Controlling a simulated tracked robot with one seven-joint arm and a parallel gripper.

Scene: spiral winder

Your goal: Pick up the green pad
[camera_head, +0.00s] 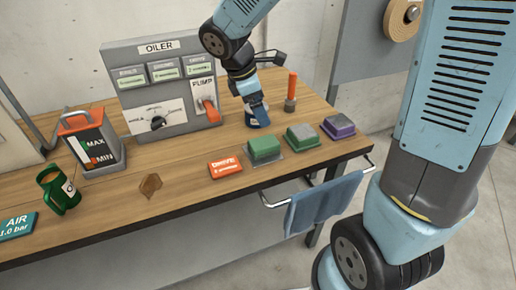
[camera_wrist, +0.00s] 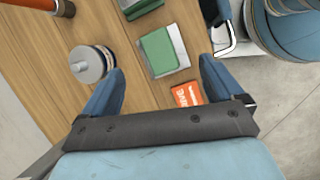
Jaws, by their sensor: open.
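A green pad (camera_head: 263,147) sits on a grey base near the table's front edge. It also shows in the wrist view (camera_wrist: 157,51), ahead of and between my fingers. My gripper (camera_head: 260,110) is open and empty, fingers pointing down. In the wrist view (camera_wrist: 162,76) its left finger is close beside a small round can (camera_wrist: 90,64); I cannot tell if they touch.
A purple pad (camera_head: 338,126) lies to the right. An orange DRIVE label (camera_head: 225,167) lies left of the pads. An orange-handled tool (camera_head: 291,92) stands behind. The grey OILER panel (camera_head: 160,90) is at the back left. A towel (camera_head: 325,202) hangs on the front rail.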

